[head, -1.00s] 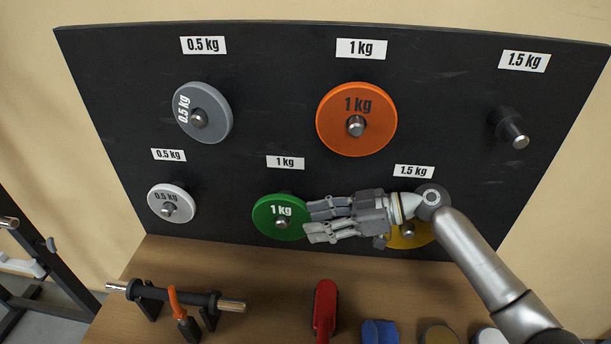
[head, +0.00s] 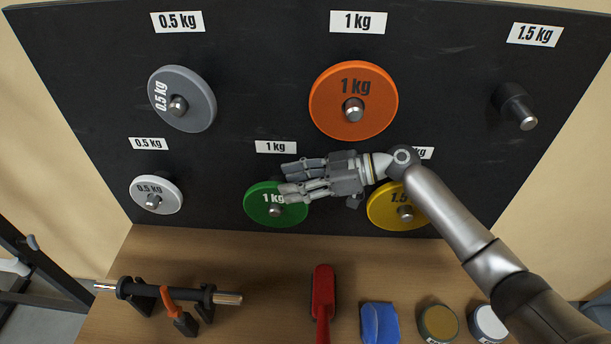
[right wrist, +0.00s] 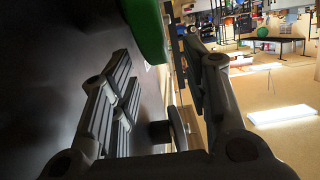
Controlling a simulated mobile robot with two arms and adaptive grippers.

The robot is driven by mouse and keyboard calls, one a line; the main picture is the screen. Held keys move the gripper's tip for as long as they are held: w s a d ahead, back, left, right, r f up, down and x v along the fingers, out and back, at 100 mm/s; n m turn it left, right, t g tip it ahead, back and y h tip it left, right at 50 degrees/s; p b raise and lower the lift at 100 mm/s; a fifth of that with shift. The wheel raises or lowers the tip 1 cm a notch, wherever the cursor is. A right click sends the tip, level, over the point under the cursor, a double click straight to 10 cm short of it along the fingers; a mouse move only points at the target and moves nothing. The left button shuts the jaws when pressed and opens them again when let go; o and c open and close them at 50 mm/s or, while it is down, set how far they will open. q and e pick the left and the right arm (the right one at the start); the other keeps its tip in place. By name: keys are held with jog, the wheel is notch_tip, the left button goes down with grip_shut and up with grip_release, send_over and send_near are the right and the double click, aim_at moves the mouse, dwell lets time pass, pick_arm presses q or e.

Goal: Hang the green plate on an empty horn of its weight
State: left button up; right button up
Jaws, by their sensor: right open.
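The green plate (head: 262,204), marked 1 kg, hangs on the lower middle horn of the black board, under a 1 kg sign (head: 275,147). My right gripper (head: 286,181) is open. Its fingertips overlap the plate's upper right edge in the head view; I cannot tell whether they touch it. In the right wrist view the plate's green rim (right wrist: 148,28) shows at the top, beyond the open fingers. The one bare horn (head: 515,107) that shows is at the upper right, under the 1.5 kg sign (head: 535,34). My left gripper is not in view.
An orange 1 kg plate (head: 335,85) hangs above my gripper. A yellow plate (head: 385,210) is partly behind my arm. Grey (head: 195,85) and white (head: 140,190) plates hang at left. A short bar (head: 180,293), a red object (head: 322,290) and other items lie on the wooden shelf.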

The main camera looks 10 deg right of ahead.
aim_at(274, 183)
jog(key=p+x, duration=0.1)
jog(key=x, duration=0.2)
jog(key=shift+w+a, duration=0.1)
jog(key=shift+a, duration=0.3)
jog(key=shift+w+a+f, duration=0.1)
jog(key=shift+a, duration=0.2)
jog(key=shift+a+f, duration=0.15)
jog(key=shift+a, duration=0.05)
jog(key=c, duration=0.9)
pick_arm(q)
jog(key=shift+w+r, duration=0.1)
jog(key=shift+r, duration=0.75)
pick_arm(e)
grip_shut()
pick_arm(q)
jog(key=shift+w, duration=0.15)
